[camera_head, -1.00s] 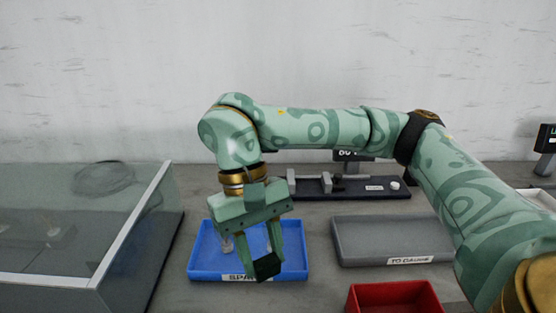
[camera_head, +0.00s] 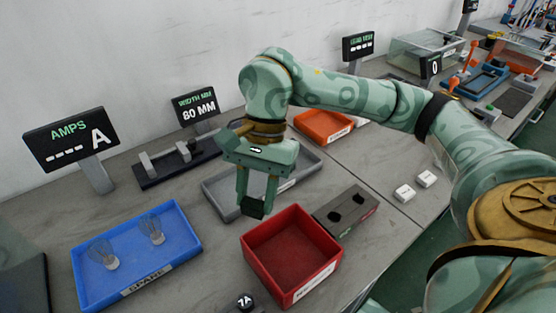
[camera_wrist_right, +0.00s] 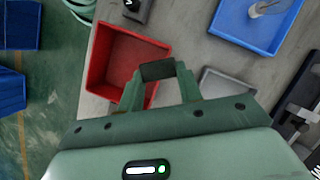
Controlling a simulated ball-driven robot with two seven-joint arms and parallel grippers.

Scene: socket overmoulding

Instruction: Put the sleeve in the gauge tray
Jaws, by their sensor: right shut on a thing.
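My right gripper (camera_head: 254,205) is shut on a short dark sleeve (camera_head: 255,208), held between the fingertips and pointing down. In the right wrist view the sleeve (camera_wrist_right: 157,70) bridges the two fingertips, with the red bin behind it. The grey gauge tray (camera_head: 218,190) lies under and behind the gripper in the head view, partly hidden by the gripper and fingers. Its corner shows in the right wrist view (camera_wrist_right: 222,84). The sleeve is above the bench, in front of the tray's near edge in the picture. My left gripper is not in view.
An empty red bin (camera_head: 290,245) stands just in front of the gripper. A blue SPARE tray (camera_head: 180,226) with clear parts lies to the left. A dark block with two holes (camera_head: 345,210) is right of the bin. An orange tray (camera_head: 323,126) and displays stand behind.

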